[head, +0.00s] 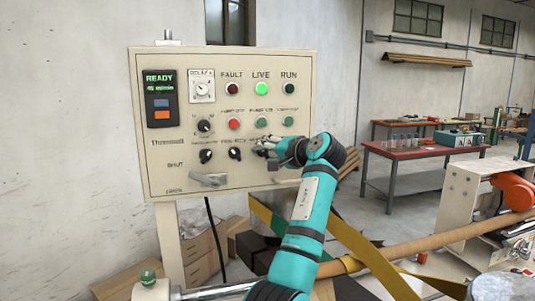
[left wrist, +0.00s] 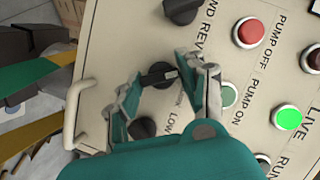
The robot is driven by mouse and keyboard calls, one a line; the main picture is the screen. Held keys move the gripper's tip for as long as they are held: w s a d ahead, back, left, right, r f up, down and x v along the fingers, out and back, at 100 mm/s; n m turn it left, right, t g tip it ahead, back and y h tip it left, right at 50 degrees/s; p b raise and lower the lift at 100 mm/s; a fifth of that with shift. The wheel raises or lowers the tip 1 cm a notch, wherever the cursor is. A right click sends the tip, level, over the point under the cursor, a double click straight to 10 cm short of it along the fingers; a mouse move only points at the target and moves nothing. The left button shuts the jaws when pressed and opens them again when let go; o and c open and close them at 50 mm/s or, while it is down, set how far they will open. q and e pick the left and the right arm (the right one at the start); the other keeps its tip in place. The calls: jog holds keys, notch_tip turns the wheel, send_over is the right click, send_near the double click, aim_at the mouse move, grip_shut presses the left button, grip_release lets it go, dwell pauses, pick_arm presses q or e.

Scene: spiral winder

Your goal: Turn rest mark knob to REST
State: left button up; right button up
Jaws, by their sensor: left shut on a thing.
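The cream control panel (head: 222,178) fills the middle of the head view and carries a row of black rotary knobs. My left gripper (head: 266,147) is at the right end of that row. In the left wrist view its fingers (left wrist: 161,76) close on both sides of a black knob (left wrist: 157,74). The knob's label is mostly hidden, so I cannot read a REST mark or tell its exact setting. Another black knob (left wrist: 143,127) with LOW beside it sits close to one finger. A further black knob (left wrist: 182,10) is near the top edge. My right gripper is out of view.
A red push button (left wrist: 250,31) and a lit green LIVE lamp (head: 261,89) are on the panel. A pale handle (left wrist: 82,112) sticks out near the panel's edge. A red-topped table (head: 412,151) stands farther right. Wrapped tubes and straps lie below.

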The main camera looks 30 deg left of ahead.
pick_arm(q)
jog(key=shift+f, duration=0.1)
dwell(0.5)
jog(key=o, duration=1.2)
jog(key=shift+a, duration=0.1)
jog(key=shift+c, duration=0.2)
jog(key=shift+d, duration=0.25)
jog(key=v, duration=1.1)
jog(key=shift+s+d+r, duration=0.15)
jog(key=shift+s+r, duration=0.05)
